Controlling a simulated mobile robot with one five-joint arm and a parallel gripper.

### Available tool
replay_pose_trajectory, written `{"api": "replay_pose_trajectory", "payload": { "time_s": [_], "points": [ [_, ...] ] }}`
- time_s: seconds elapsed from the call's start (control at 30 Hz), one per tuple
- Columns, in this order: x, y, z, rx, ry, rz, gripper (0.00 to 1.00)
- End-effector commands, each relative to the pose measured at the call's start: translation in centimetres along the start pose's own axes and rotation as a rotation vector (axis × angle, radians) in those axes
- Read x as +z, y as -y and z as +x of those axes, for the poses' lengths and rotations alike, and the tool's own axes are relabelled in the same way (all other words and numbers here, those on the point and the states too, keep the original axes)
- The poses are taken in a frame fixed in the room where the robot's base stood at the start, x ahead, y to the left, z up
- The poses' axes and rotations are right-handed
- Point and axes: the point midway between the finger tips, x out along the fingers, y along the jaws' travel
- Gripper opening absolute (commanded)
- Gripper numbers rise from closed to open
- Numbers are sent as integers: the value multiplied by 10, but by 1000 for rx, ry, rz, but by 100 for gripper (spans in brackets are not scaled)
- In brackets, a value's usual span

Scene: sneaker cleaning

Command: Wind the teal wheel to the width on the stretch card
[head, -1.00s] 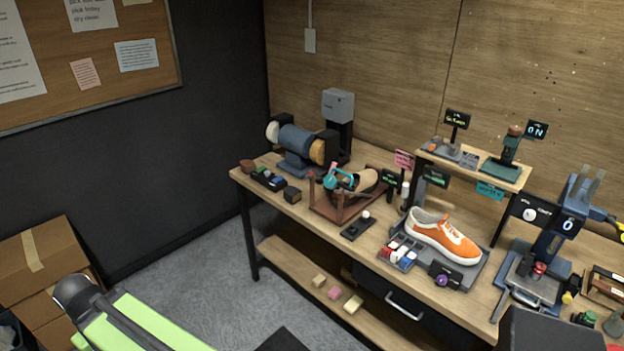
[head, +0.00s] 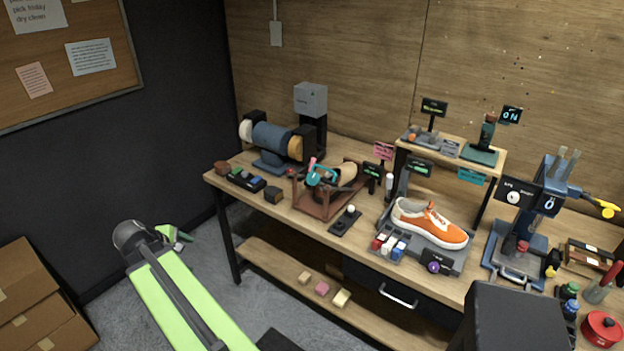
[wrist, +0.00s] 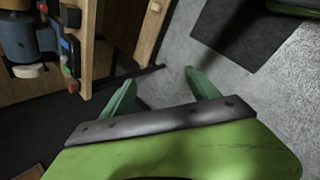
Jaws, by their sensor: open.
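The teal wheel (head: 321,176) is on the stretcher stand (head: 318,205), a brown wooden frame on the left half of the workbench, with a tan last-like form beside the wheel. A small dark display (head: 371,170) with green text stands at its right. A pink card (head: 383,151) stands just behind that display; its writing is too small to read, and I cannot tell if it is the stretch card. My gripper (wrist: 160,85) is open and empty, its green fingers apart over the floor. In the head view, my gripper (head: 180,236) is left of the bench, well away from the wheel.
An orange sneaker (head: 430,222) sits on a grey tray right of the stand. A blue bench grinder (head: 272,140) stands behind left, and a dark box (head: 273,194) lies near the front left. Small blocks (head: 322,289) lie on the lower shelf.

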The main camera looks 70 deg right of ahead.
Motion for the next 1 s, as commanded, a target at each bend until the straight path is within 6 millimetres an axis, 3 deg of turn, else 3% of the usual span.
{"api": "replay_pose_trajectory", "payload": {
  "time_s": [0.03, 0.1, 0.2, 0.33, 0.43, 0.67, 1.0],
  "points": [
    [48, -47, 22, 73, 83, -81, 70],
    [114, -102, 42, 157, 219, -241, 70],
    [200, -156, 56, 209, 407, -448, 70],
    [269, -191, 61, 208, 573, -633, 70],
    [289, -201, 61, 201, 625, -696, 70],
    [296, -205, 71, 198, 633, -706, 70],
    [331, -234, 137, 198, 632, -703, 70]
  ]
}}
